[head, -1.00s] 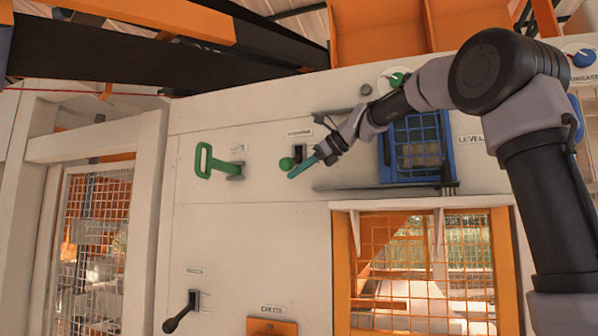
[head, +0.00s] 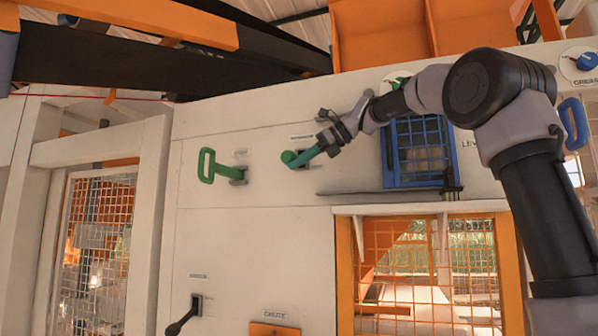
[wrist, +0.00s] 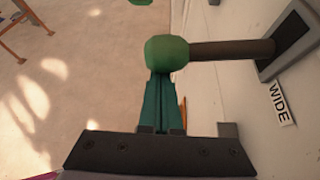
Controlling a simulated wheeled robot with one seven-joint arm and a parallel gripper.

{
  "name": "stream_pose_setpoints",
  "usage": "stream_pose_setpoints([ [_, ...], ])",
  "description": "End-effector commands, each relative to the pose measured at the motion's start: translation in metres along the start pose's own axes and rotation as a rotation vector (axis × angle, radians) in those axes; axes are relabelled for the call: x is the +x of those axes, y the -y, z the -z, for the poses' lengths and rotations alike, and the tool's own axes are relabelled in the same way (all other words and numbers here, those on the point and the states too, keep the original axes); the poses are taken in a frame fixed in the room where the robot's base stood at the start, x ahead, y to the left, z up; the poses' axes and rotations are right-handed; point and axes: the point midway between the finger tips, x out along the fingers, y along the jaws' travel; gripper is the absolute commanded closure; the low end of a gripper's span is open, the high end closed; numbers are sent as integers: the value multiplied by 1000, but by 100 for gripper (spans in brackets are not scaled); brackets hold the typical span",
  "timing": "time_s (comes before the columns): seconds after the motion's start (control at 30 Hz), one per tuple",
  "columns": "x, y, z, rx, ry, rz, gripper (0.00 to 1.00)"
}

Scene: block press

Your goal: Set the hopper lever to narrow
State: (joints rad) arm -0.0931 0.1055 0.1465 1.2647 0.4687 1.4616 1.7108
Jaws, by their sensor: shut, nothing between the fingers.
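The hopper lever has a round green knob (wrist: 167,52) on a dark rod that sticks out of a dark slot plate (wrist: 286,40) in the wrist view. In the head view the green knob (head: 288,157) shows on the white panel under a small label. A label reading WIDE (wrist: 281,101) lies beside the plate in the wrist view. My gripper (wrist: 164,82) is shut and empty, its teal fingertips right at the knob, touching it or nearly so. In the head view my gripper (head: 297,162) comes at the knob from the right. The fingertips partly hide the lever's slot there.
A green loop handle (head: 207,166) is left of the lever. A blue-framed mesh window (head: 388,180) and a dark ledge (head: 350,192) are right of and below my gripper. A dark lever (head: 180,325) and an orange-framed opening (head: 345,275) are lower down.

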Motion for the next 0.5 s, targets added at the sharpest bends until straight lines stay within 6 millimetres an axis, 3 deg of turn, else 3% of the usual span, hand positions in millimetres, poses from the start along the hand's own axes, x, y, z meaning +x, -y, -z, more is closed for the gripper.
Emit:
stream_pose_setpoints([
  [0.3, -19, -8, -34, 231, 1, -136, 100],
  [0.5, -30, -12, -52, 239, 1, -140, 100],
])
